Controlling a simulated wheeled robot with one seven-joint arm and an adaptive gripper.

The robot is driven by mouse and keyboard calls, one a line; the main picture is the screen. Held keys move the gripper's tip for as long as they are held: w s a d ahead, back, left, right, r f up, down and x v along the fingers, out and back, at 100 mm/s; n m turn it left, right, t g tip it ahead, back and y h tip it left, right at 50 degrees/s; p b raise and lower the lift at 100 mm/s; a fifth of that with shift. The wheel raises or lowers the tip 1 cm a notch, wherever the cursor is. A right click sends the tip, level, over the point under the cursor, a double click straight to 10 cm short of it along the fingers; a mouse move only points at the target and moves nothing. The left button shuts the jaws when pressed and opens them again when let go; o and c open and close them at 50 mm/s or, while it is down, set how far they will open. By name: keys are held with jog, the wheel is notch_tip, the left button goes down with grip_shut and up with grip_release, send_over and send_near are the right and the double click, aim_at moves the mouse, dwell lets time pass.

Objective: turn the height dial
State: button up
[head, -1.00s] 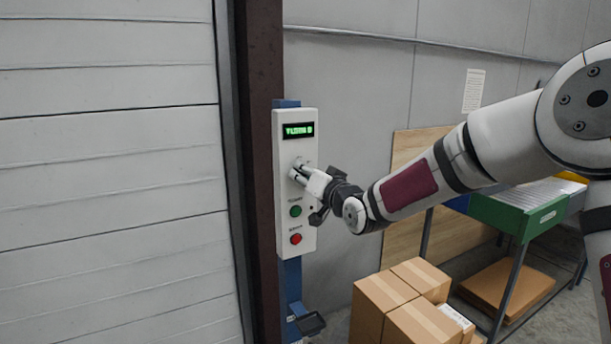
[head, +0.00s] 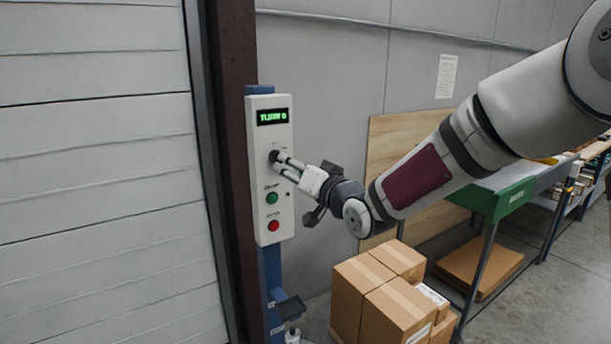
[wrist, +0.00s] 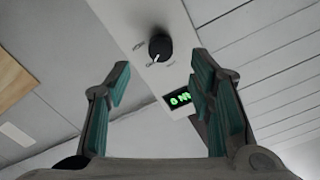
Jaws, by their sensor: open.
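The height dial is a black round knob (head: 274,156) on a white control panel (head: 262,205), below a green-lit display (head: 272,117). In the wrist view the dial (wrist: 160,48) shows with a pale pointer line, ahead of and between my fingers. My gripper (head: 288,167) is open, its fingertips close to the panel at the dial's right. In the wrist view my gripper (wrist: 160,82) has its two teal-padded fingers wide apart with nothing between them. The dial appears clear of both fingers there.
A green button (head: 272,198) and a red button (head: 274,226) sit below the dial. A brown post (head: 233,150) and a white slatted door (head: 95,190) stand left. Cardboard boxes (head: 385,300) and a green-sided conveyor table (head: 512,200) stand right.

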jog(key=v, duration=0.5)
jog(key=s+d+f+g+h+p, duration=0.2)
jog(key=s+d+g+h, duration=0.3)
jog(key=s+d+h, duration=0.9)
jog(key=s+d+f+g+y, duration=0.1)
jog(key=s+d+g+y, duration=0.1)
jog(key=s, duration=1)
jog(key=s+d+g+y, duration=0.2)
jog(key=s+d, duration=0.3)
jog(key=s, duration=0.8)
jog(key=shift+f+m+g, duration=0.4)
jog(key=shift+g, duration=0.5)
